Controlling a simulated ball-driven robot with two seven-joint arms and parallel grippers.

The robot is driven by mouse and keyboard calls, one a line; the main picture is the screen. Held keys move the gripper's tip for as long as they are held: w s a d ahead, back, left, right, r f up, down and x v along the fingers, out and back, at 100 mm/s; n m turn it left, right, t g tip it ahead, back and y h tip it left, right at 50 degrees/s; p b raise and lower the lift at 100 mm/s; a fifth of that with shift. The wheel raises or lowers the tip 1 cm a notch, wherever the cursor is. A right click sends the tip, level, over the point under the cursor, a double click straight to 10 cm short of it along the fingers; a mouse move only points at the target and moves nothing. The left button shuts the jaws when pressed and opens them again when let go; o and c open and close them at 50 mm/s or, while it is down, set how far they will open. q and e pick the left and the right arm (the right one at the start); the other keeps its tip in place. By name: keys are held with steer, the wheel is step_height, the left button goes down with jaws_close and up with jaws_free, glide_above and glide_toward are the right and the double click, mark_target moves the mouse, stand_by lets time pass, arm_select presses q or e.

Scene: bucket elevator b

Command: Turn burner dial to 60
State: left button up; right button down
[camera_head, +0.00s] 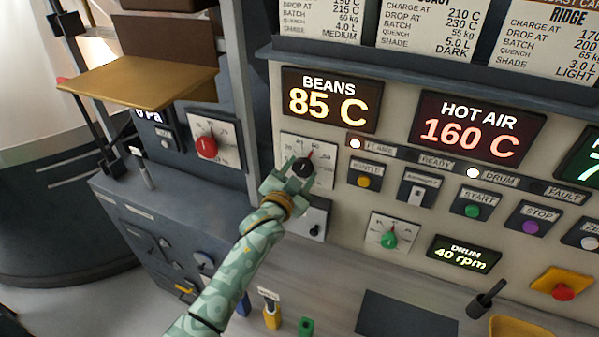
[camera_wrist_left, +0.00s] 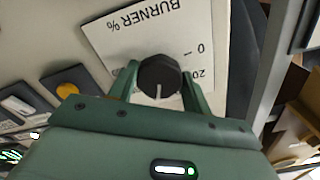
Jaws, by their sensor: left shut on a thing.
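The burner dial (camera_head: 303,167) is a black round knob on a white scale plate (camera_head: 322,152) below the BEANS display. Its red pointer tilts up and slightly right, near the 60 mark. In the left wrist view the dial (camera_wrist_left: 160,76) sits between the fingers, with a white line on it, in front of the plate marked BURNER % (camera_wrist_left: 115,38). My left gripper (camera_head: 289,172) is shut on the dial, one finger on each side. It hides part of the scale. My right gripper is not in view.
The BEANS display (camera_head: 328,101) reads 85 C and the HOT AIR display (camera_head: 477,129) reads 160 C. The yellow ignite button (camera_head: 363,181) is right of the dial. A green dial (camera_head: 389,239) is lower right. A red dial (camera_head: 207,147) and brass tray (camera_head: 138,82) are left.

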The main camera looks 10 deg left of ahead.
arm_select(q)
steer(key=o, duration=0.9)
steer(key=shift+o, duration=0.2)
steer(key=s+a, duration=0.3)
steer(key=s, duration=1.3)
